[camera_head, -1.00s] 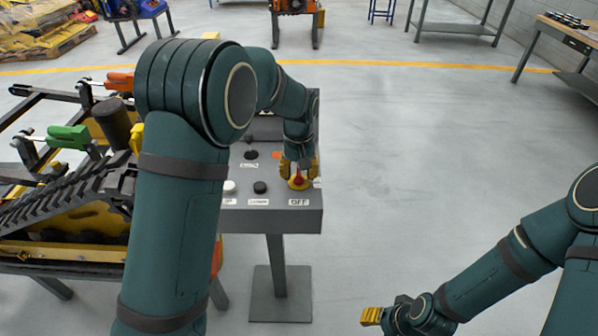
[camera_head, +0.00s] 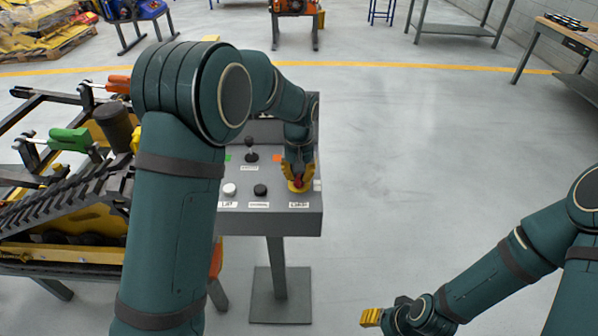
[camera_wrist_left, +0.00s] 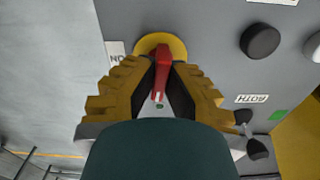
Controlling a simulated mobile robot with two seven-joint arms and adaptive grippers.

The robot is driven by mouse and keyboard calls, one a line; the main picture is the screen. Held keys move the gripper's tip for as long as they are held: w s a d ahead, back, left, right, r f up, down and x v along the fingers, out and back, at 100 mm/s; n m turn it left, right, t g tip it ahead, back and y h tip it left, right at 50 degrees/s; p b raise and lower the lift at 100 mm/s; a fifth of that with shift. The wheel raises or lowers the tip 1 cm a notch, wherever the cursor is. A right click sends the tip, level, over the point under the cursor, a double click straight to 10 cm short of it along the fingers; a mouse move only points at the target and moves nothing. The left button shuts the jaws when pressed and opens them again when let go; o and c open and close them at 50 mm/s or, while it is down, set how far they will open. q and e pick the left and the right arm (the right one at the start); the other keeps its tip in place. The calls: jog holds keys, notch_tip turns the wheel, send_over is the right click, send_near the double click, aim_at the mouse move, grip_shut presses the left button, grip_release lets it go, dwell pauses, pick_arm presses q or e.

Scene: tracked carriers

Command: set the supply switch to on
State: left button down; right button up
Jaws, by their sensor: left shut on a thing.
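The supply switch has a red handle (camera_wrist_left: 162,62) on a yellow round plate (camera_wrist_left: 178,44), on the grey control panel (camera_head: 275,221). My left gripper (camera_head: 298,179) reaches down over it at the panel's right front corner. In the left wrist view its yellow ribbed fingers (camera_wrist_left: 161,90) are shut on the red handle, one on each side. The handle points from the plate toward my palm. An "ON" label (camera_wrist_left: 117,51) shows upside down beside the plate. The fingers partly hide the handle. My right gripper (camera_head: 371,317) is low over the floor, away from the panel; its fingers are too small to judge.
A white button (camera_head: 230,189), a black button (camera_head: 260,190) and a black joystick (camera_head: 251,151) are left of the switch on the panel. A tracked carrier (camera_head: 70,205) stands to the left. The floor right of the panel is clear.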

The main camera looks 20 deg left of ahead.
pick_arm(q)
jog(key=m+p, duration=0.2)
jog(key=m, duration=0.3)
jog(key=m+p, duration=0.2)
jog(key=m, duration=0.3)
jog(key=shift+m, duration=0.4)
jog(key=m+p, duration=0.1)
jog(key=m, duration=0.4)
jog(key=shift+p, duration=0.4)
jog(key=shift+f, duration=0.1)
jog(key=c, duration=1)
grip_release()
